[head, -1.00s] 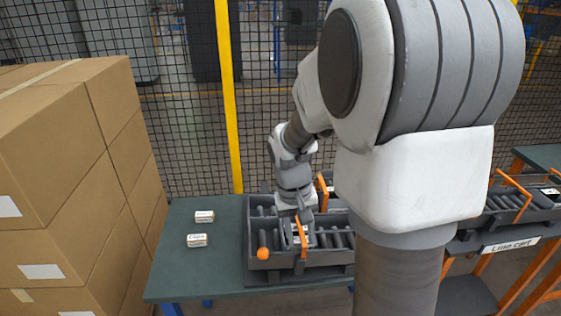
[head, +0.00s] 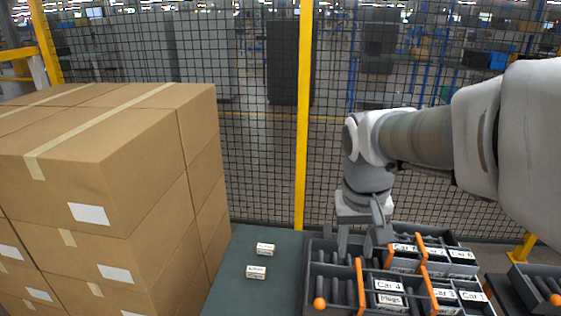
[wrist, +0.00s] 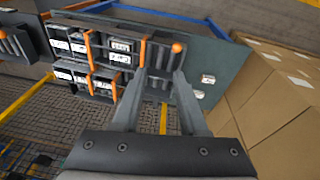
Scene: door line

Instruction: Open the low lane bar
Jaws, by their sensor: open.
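A dark grey lane rack (head: 308,268) stands on the green table, with a back lane and a front lane. Orange bars cross the lanes: a left bar (head: 360,287) and a second bar (head: 430,291) at the front, and two more (head: 391,257) (head: 421,250) behind. An orange knob (head: 319,303) sits at the front left; it also shows in the wrist view (wrist: 177,48). I cannot tell which bar is the low lane's. My gripper (head: 362,238) is open and empty, fingers down over the rack's back left part. In the wrist view its fingertips (wrist: 158,80) point toward the rack.
Two small labelled boxes (head: 265,249) (head: 256,272) lie on the green table (head: 235,293) left of the rack. Stacked cartons (head: 110,190) stand further left. A mesh fence (head: 260,150) with a yellow post (head: 304,120) runs behind. Another rack (head: 530,290) is at the right.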

